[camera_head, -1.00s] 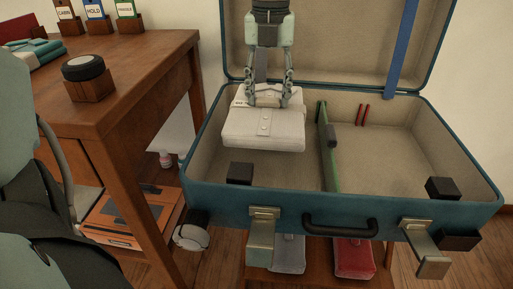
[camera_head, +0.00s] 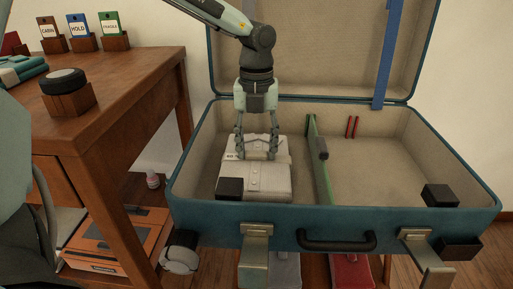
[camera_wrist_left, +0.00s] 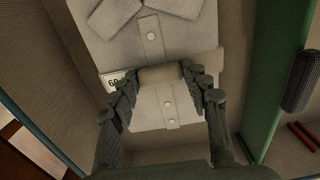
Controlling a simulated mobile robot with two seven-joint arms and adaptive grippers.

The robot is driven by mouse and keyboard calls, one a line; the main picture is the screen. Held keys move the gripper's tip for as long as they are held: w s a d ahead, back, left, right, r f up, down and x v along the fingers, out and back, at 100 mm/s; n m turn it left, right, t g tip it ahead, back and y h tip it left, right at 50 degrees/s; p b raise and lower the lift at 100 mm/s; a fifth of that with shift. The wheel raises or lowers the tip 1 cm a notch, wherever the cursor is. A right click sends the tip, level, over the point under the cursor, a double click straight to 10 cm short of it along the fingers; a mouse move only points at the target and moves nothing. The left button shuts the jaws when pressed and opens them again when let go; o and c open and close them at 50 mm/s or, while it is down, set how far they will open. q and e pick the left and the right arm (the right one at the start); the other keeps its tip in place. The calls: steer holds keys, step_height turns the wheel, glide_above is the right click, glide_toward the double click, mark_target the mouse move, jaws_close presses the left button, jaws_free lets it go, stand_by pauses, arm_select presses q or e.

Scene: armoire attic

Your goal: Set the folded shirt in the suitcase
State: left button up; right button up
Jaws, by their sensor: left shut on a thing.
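The folded shirt (camera_head: 254,178) is white with buttons down its front. It lies flat in the left compartment of the open blue suitcase (camera_head: 290,222), left of the green divider (camera_head: 319,160). My left gripper (camera_head: 257,156) points down and is shut on the shirt. In the left wrist view the fingers (camera_wrist_left: 163,90) pinch a fold of the shirt (camera_wrist_left: 152,45), and a small printed tag (camera_wrist_left: 115,80) shows beside them. I cannot tell whether the shirt fully rests on the suitcase floor. My right gripper is not in view.
Black blocks (camera_head: 229,188) sit at the suitcase's front corners. A wooden desk (camera_head: 110,110) stands left, with a round black-topped item (camera_head: 66,88) and label cards (camera_head: 80,30).

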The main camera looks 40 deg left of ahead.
mark_target(256, 152)
arm_select(q)
steer(key=o, duration=1.5)
step_height(256, 152, up, 12)
steer(key=p, duration=0.2)
steer(key=shift+p, duration=0.3)
